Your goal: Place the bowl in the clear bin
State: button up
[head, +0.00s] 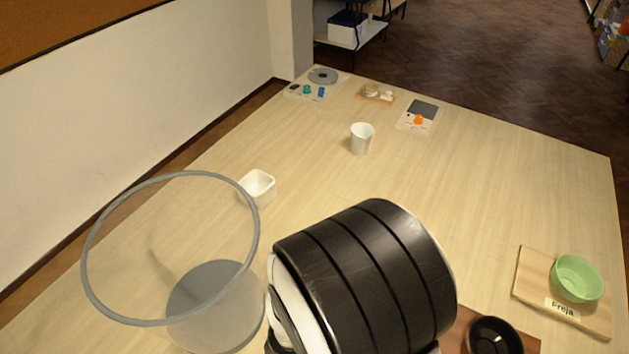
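A light green bowl (577,279) stands upright on a pale wooden board (535,272) labelled "Freja" at the right. A dark, round, bowl-like piece (492,338) sits on a brown board (528,342) at the bottom edge, partly cut off. A small white squarish dish (258,187) stands left of centre. The clear bin (228,322) is a large see-through round container with a grey rim at the lower left. No bowl shows inside it. My gripper is not in view; my black and white arm fills the lower middle and hides the table behind it.
A white cup (362,138) stands near the table's middle. At the far end are a grey disc (323,76), small items on a wooden tray (377,95) and a scale-like device (422,110). A wall runs along the left. The table's right middle is clear.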

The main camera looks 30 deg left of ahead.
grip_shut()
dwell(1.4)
